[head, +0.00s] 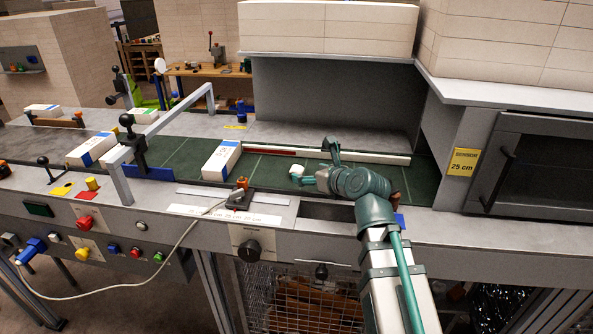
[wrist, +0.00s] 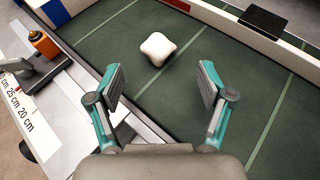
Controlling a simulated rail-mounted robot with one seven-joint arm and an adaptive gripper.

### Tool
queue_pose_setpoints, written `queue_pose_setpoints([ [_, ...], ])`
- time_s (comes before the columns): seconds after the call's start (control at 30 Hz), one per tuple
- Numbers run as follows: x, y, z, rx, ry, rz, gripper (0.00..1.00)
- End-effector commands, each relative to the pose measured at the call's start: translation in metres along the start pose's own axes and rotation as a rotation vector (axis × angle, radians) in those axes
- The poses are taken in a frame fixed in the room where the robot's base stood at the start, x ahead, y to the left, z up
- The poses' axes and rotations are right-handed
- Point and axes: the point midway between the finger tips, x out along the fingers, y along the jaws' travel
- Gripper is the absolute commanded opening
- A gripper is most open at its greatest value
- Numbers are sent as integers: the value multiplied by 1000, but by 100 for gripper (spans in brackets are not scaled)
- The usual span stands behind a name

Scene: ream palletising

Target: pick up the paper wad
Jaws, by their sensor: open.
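The paper wad (wrist: 157,47) is a small white rounded lump lying on the green conveyor surface. In the wrist view it sits ahead of my gripper (wrist: 158,88), roughly centred between the two open fingers and apart from them. In the head view the paper wad (head: 297,170) shows at the left of my gripper (head: 322,165), with its lower side close to a finger; I cannot tell there how far apart they are. The jaws are open and empty.
A white and blue ream (head: 222,160) lies on the green belt (head: 268,172) left of the wad. A red and white rail (head: 330,153) runs behind. An orange-topped clamp (wrist: 42,42) stands on the front edge.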

Motion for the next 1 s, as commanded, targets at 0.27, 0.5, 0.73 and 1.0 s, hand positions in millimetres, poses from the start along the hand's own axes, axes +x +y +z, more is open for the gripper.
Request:
queue_pose_setpoints([
  [0.27,15,1,1,-1,0,0,80],
  [0.5,42,2,4,-2,2,1,80],
  [0.73,62,2,2,-1,0,0,80],
  [1.0,62,2,1,-2,-1,0,66],
])
